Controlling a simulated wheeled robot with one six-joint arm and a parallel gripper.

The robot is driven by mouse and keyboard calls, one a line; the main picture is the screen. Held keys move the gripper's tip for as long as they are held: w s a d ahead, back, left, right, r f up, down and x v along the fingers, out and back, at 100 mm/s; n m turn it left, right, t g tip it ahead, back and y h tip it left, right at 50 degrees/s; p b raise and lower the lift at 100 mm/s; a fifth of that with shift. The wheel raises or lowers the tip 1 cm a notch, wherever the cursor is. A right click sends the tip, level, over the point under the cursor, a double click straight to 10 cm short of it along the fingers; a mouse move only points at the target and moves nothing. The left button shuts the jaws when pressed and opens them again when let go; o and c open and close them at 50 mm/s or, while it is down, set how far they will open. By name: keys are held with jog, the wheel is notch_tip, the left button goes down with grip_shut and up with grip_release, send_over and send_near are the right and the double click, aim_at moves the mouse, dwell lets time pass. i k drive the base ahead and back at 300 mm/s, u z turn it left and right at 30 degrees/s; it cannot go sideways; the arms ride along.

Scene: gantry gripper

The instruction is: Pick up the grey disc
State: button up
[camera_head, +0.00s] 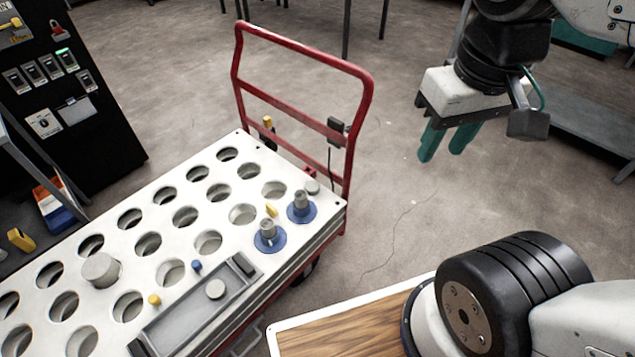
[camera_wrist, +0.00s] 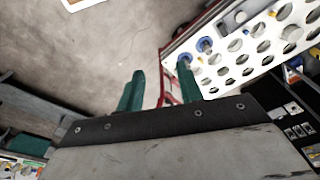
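My gripper (camera_head: 442,153), with two teal fingers, hangs over the floor right of the cart, well away from the disc. Its fingers are apart with nothing between them; they also show in the wrist view (camera_wrist: 160,95).
The white cart top (camera_head: 165,220) has rows of round holes. Two grey pegs on blue bases (camera_head: 268,236) and small yellow and blue pieces stand near the tray. A red handle frame (camera_head: 362,110) rises at the cart's far end. Open floor lies between cart and gripper.

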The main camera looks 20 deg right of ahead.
aim_at(312, 188)
jog(key=i, duration=0.4)
jog(key=u, duration=0.55)
jog(key=k, duration=1.3)
jog(key=u, duration=0.1)
jog(key=i, duration=0.4)
jog(key=z, duration=0.9)
jog(key=i, duration=1.45)
jog(key=u, duration=0.65)
